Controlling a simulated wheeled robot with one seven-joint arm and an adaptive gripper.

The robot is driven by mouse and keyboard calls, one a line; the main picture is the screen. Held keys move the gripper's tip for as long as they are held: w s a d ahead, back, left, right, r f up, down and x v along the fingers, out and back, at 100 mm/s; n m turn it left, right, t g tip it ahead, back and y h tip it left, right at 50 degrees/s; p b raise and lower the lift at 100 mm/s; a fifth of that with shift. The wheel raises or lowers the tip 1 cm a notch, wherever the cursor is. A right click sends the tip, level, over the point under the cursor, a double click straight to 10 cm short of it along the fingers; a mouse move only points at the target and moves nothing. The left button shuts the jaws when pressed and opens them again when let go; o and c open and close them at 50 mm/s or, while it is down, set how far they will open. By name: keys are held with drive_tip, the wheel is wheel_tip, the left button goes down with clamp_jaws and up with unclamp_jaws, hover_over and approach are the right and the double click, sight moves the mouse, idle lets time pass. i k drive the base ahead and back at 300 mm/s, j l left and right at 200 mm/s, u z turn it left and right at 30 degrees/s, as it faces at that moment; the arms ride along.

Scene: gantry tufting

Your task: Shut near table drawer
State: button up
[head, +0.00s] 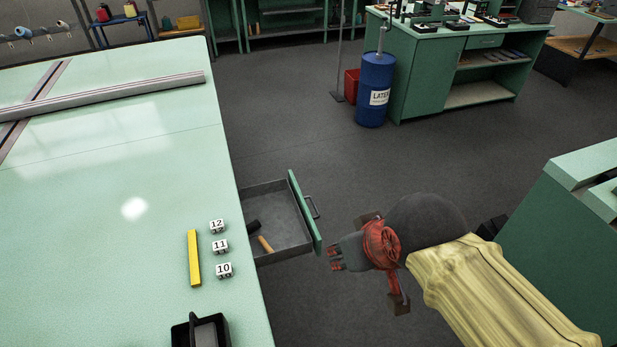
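The near table drawer (283,200) stands open, pulled out to the right from under the green table's right edge. Its green front panel (303,212) has a metal bar handle (313,207) on its outer face. A black item (253,226) and a short orange-tan item (265,244) lie inside. My gripper (332,257) is to the right of the front panel's near end and points left towards it. A small gap shows between them in the picture. Nothing is seen held; whether the fingers are open or shut is unclear.
The table top (110,180) carries a yellow bar (194,258), number blocks (220,247) and a black tray (181,338) near its right edge. A blue drum (375,90) stands by a green workbench (425,80) at the back. A green cabinet (560,240) stands right. Floor beyond the drawer is clear.

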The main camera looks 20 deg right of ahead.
sight(288, 226)
drive_tip(key=l+u, duration=0.25)
drive_tip(key=l, duration=0.3)
drive_tip(key=l+u, duration=0.25)
drive_tip(key=l, duration=0.3)
drive_tip(key=k+l+u, duration=0.1)
drive_tip(key=l+u, duration=0.15)
drive_tip(key=l, duration=0.3)
drive_tip(key=k+l+u, duration=0.2)
drive_tip(key=l, duration=0.35)
drive_tip(key=i+j+z, duration=0.35)
drive_tip(key=i+j, duration=0.05)
drive_tip(key=j, duration=0.1)
